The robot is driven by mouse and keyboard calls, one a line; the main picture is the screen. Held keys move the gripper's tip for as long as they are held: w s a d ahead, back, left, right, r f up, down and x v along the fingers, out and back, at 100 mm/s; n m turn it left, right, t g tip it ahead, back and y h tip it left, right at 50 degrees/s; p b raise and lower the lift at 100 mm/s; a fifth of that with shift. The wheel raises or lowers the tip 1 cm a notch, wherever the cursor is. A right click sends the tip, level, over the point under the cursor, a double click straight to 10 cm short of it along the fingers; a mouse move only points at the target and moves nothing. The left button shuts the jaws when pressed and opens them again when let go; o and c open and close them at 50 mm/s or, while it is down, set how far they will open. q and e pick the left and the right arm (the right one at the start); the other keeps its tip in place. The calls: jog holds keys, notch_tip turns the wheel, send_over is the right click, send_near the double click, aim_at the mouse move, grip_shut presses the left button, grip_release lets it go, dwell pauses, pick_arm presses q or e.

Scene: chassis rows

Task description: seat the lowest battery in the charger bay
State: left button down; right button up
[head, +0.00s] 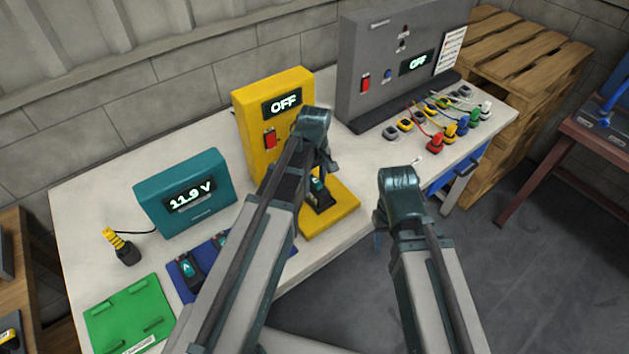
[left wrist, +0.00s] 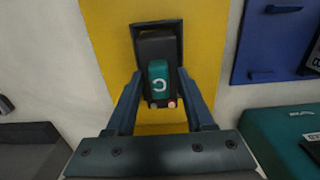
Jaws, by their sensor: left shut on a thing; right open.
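The yellow charger (head: 246,120) stands on the bench with a red switch and a display reading OFF. Its dark bay (head: 322,203) is in the yellow base and also shows in the left wrist view (left wrist: 134,38). My left gripper (left wrist: 157,82) is shut on a dark battery with a teal label (left wrist: 158,70) marked C. The battery's far end overlaps the bay opening; I cannot tell how deep it sits. In the head view my left arm partly covers the charger. My right gripper (head: 381,214) is open and empty right of the charger base, its fingers mostly hidden.
A teal meter (head: 185,215) reads 11.9 V. Other batteries, one marked A (head: 186,271), lie on a blue mat (head: 176,291), partly behind my arm. A green tray (head: 128,312) is at the front left. A grey panel (head: 365,55) with coloured plugs stands at the right.

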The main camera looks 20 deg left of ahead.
pick_arm(q)
jog(key=shift+c, duration=1)
grip_release()
jog(key=shift+r, duration=0.1)
notch_tip(320, 180, up, 14)
jog(key=p, duration=1.4)
jog(key=shift+f, duration=0.2)
jog(key=shift+f, duration=0.1)
jog(key=s+d+f+m+y+b, duration=0.1)
jog(key=s+d+f+m+b, duration=0.2)
jog(key=s+d+m, duration=0.7)
jog(key=s+m, duration=0.4)
jog(key=shift+s+d+f+b, duration=0.15)
jog(key=shift+d+f+b, duration=0.1)
jog(key=shift+b, duration=0.15)
